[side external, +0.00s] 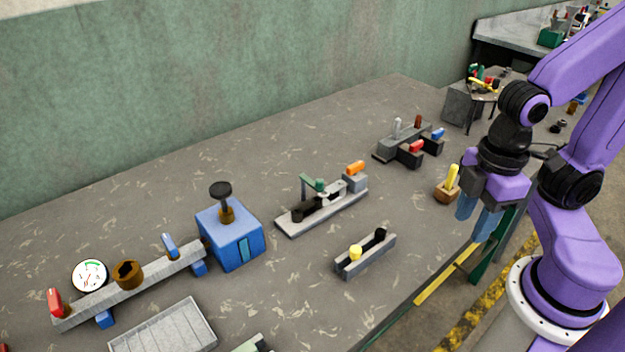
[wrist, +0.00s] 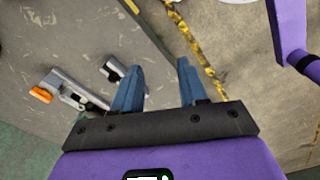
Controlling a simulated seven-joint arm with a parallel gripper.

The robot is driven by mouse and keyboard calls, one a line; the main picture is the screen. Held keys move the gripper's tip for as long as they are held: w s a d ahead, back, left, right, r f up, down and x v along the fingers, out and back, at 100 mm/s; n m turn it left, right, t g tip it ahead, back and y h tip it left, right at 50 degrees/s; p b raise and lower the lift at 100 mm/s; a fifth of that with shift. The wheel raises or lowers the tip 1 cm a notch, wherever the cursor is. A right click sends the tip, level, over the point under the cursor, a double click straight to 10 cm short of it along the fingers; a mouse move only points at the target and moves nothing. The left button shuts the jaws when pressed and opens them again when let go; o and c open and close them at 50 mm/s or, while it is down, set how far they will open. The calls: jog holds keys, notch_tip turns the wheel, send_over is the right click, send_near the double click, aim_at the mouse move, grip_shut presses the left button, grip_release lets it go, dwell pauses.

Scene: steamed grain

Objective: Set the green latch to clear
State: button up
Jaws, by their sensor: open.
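The green latch (side external: 313,183) shows in the side external view as a small green bar raised above a light grey base plate (side external: 292,228) at mid-table. A black part lies under it and a grey block with an orange piece (side external: 355,168) stands at the plate's right end. Any clear marking is too small to read. My gripper (side external: 476,217) is open and empty, pointing down near the table's front right edge, well to the right of the latch. In the wrist view its two blue fingers (wrist: 160,68) are apart. The orange piece (wrist: 41,94) shows there at left; I cannot make out the latch.
A rail with yellow and black knobs (side external: 363,260) lies in front of the latch plate. A blue box (side external: 232,236) with a dark knob stands left. A wooden block with a yellow peg (side external: 447,189) is close to my gripper. A grey fixture (side external: 400,151) stands behind.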

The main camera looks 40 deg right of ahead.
jog(key=shift+w+a, duration=0.1)
jog(key=shift+w, duration=0.05)
grip_shut()
jog(key=w+a+r+n+g+y, duration=0.1)
jog(key=w+a+r+n+y, duration=0.1)
jog(key=w, duration=1.4)
jog(key=w+d+n+t+y, duration=0.1)
jog(key=w+d+y, duration=0.1)
jog(key=w+d, duration=0.6)
jog(key=w, duration=0.6)
jog(key=shift+w+d+f+n+t, duration=0.2)
jog(key=shift+w+f+n+t, duration=0.1)
jog(key=shift+f, duration=0.1)
